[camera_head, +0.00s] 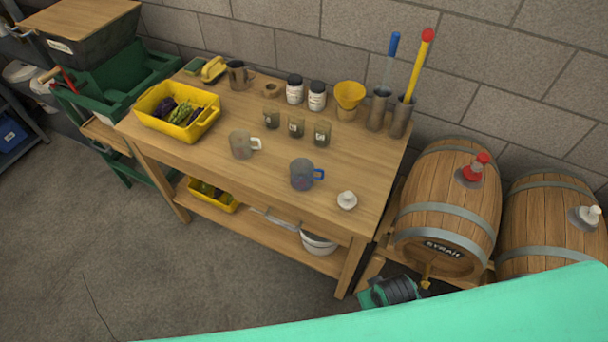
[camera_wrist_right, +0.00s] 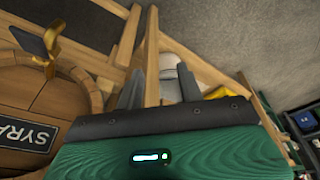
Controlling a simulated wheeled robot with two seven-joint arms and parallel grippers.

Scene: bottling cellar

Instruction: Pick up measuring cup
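Two measuring cups stand upright on the wooden table (camera_head: 270,215). One is clear with a white handle (camera_head: 241,146). The other is bluish with a blue handle (camera_head: 302,175) and stands nearer the right front. My right gripper (camera_wrist_right: 158,85) shows in the right wrist view with its two grey fingers apart and nothing held between them. In the head view a teal and black part of my right arm is low beside the table's right front leg, below the tabletop and away from both cups. My left gripper is not in view.
A white lid-like piece (camera_head: 347,200) lies right of the blue-handled cup. Small jars (camera_head: 296,127), a yellow funnel (camera_head: 349,95) and a yellow crate (camera_head: 150,100) stand farther back. Barrels (camera_head: 447,205) stand to the right. The table's front middle is clear.

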